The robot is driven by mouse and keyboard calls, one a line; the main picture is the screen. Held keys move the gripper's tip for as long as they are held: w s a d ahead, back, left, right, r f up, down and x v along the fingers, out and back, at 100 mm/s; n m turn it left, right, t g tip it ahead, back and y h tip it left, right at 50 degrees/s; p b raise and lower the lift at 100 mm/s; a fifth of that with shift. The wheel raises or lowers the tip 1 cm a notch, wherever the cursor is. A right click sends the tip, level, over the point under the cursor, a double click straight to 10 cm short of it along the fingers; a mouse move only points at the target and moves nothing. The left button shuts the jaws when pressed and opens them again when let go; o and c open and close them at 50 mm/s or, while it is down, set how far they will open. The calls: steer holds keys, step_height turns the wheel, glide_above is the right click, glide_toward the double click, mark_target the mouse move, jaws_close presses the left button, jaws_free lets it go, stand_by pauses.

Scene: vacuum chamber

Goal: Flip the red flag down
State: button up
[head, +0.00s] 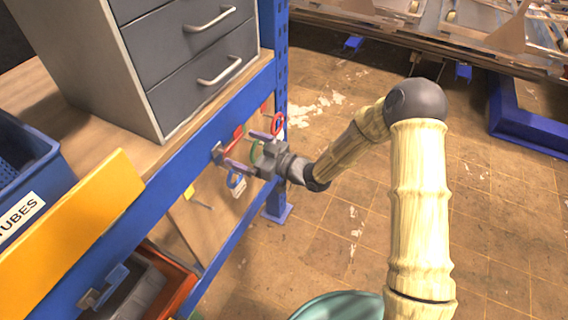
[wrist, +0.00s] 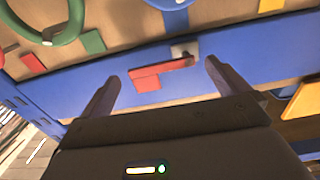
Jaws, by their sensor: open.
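The red flag (wrist: 160,69) is a flat red bar with a small red square beside one end, on the blue beam (wrist: 75,92) in the wrist view. A grey mount (wrist: 183,49) sits at its other end. In the head view the red flag (head: 238,132) shows on the front of the shelf's blue beam, partly hard to see. My gripper (head: 239,148) is open and faces the beam. In the wrist view its two fingers (wrist: 161,72) stand on either side of the flag, apart from it, with nothing held. I cannot tell the exact depth gap.
A grey drawer cabinet (head: 190,60) stands on the shelf above. A blue bin (head: 35,190) and yellow panel (head: 70,215) are at left. Rings, including a green one (wrist: 48,28) and a blue one (wrist: 170,4), hang by the beam. The floor at right is open.

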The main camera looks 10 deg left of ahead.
steer(key=b+v, duration=0.1)
steer(key=v, duration=1.2)
steer(key=shift+d, duration=0.2)
steer(key=w+d+r+m+t+h+p, duration=0.1)
steer(key=d+r+m+h+p, duration=0.2)
steer(key=d+h, duration=0.45)
steer(key=w+d+r+m+t+h+p, duration=0.15)
steer(key=d+m+h, duration=0.25)
steer(key=d+h, duration=0.4)
steer(key=s+d+r+m+g+h+p, duration=0.1)
steer(key=s+d+r+m+g+p, duration=0.1)
steer(key=s, duration=0.5)
steer(key=s+d+r+m+g+h+p, duration=0.1)
steer(key=s+d+r+m+g+p, duration=0.1)
steer(key=s+d+r+m, duration=0.2)
steer(key=s+d+m, duration=0.1)
steer(key=s+d, duration=0.2)
steer(key=shift+r+m, duration=0.3)
steer(key=shift+m, duration=0.1)
